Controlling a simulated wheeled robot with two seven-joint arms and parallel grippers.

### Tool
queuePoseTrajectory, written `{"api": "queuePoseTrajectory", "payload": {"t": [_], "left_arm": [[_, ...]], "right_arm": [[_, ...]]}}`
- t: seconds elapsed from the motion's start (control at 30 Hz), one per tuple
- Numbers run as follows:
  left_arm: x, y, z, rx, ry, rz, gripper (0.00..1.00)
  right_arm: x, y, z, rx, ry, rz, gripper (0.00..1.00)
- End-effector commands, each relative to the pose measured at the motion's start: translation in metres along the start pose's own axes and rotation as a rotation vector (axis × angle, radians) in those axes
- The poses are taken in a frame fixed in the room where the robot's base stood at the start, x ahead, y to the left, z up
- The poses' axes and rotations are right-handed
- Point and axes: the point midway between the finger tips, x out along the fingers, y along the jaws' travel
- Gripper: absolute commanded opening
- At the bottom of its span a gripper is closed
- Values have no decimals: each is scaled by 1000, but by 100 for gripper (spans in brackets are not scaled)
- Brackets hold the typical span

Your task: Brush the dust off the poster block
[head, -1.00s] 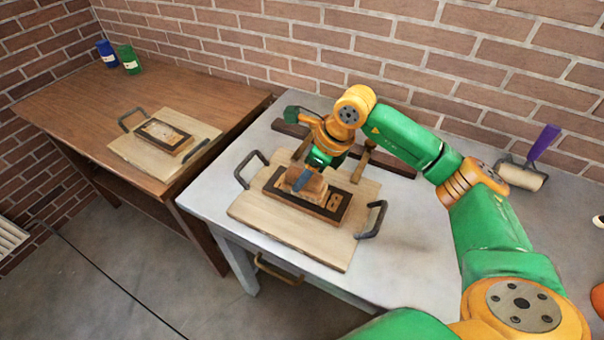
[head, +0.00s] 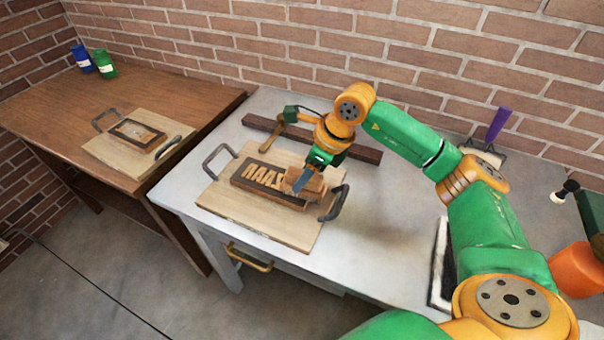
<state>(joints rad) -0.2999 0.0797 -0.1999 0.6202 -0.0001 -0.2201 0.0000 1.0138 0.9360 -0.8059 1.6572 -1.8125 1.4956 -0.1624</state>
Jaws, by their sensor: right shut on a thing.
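The poster block (head: 240,180), a dark slab with raised pale wooden letters, lies on a pale wooden board (head: 240,212) with dark handles on the near table. My right gripper (head: 303,180) points down over the block's right end, shut on a wooden brush (head: 316,186). The brush sits at or just over that end and hides the letters there. I cannot tell whether its underside touches. Letters on the left and middle are uncovered; dust is too fine to make out. My left gripper is not in view.
A second board (head: 118,158) with a smaller block (head: 138,132) lies on the brown table (head: 60,115) at left, with blue (head: 82,59) and green (head: 104,64) cans behind. A dark bar (head: 358,150) lies behind my brush. A purple-handled roller (head: 497,125) stands back right.

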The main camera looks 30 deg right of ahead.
Motion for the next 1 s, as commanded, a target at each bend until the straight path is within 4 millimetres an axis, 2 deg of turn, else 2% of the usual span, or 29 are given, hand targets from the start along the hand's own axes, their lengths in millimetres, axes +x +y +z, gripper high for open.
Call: {"api": "queuePoseTrajectory", "payload": {"t": [0.03, 0.17, 0.7, 1.0], "left_arm": [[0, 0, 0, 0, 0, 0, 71], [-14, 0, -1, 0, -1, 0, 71], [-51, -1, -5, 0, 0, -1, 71], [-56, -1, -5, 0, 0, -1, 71]], "right_arm": [[-1, -1, -1, 0, 0, 0, 10], [-24, -2, 7, 0, -2, -3, 10], [-72, -8, 16, 2, 1, -2, 10], [-80, -9, 17, 2, 0, -1, 10]]}}
